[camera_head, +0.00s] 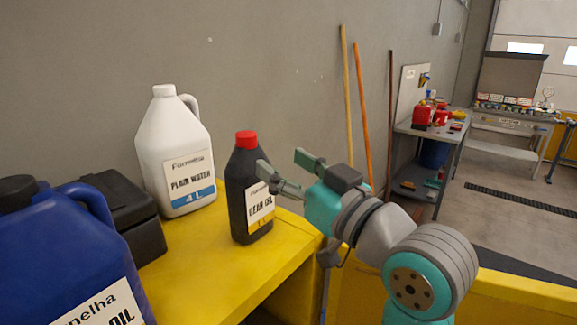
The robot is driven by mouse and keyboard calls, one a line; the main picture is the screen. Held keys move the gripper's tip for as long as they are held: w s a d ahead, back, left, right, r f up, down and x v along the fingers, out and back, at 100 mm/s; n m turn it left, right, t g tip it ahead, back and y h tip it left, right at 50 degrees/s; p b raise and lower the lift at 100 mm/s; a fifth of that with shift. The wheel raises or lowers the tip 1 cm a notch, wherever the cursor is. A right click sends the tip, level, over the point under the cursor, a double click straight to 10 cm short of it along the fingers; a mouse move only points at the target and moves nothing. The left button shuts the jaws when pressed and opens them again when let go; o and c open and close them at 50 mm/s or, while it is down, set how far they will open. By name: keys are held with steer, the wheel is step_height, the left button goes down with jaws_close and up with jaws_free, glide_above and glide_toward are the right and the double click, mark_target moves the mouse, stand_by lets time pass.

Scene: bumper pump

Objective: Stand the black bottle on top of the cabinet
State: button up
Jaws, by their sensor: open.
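The black bottle (240,180) with a red cap and a "GEAR OIL" label stands upright on a yellow surface (215,268), near its right edge. This surface looks like the cabinet top. My gripper (281,162) is open, just right of the bottle at its upper half, with its fingers pointing left. The nearer finger overlaps the bottle's right edge in the picture. I cannot tell whether it touches. The farther finger is apart from the bottle, and nothing is held between the fingers.
A white "PLAIN WATER" jug (165,150) stands behind the bottle to the left. A black case (128,215) and a large blue jug (60,245) fill the left side. Poles (362,110) lean on the wall behind my arm. A workbench (440,130) stands farther back right.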

steer(key=shift+s+d, duration=0.1)
steer(key=d+f+m+t+h, duration=0.1)
steer(key=d+f+m+h, duration=0.15)
steer(key=f, duration=0.75)
steer(key=d+f+m+t+h, duration=0.1)
steer(key=d+f+m+h, duration=0.15)
steer(key=f, duration=0.65)
steer(key=s+d+f+m+h, duration=0.15)
steer(key=s+d+f, duration=0.25)
steer(key=f, duration=0.4)
steer(key=s+d+f+m+h, duration=0.1)
steer(key=s+d+f+h, duration=0.15)
steer(key=s+f, duration=0.4)
steer(key=s+d+f+m+g+h, duration=0.1)
steer(key=s+d+f, duration=0.2)
steer(key=s+f, duration=0.25)
steer(key=s+d+f+h, duration=0.2)
steer(key=s+d+f, duration=0.1)
steer(key=s+f, duration=0.3)
steer(key=s+d+g, duration=0.1)
steer(key=s, duration=1.8)
steer(key=shift+d+r+h, duration=0.2)
steer(key=shift+h, duration=0.2)
steer(key=shift+n, duration=0.25)
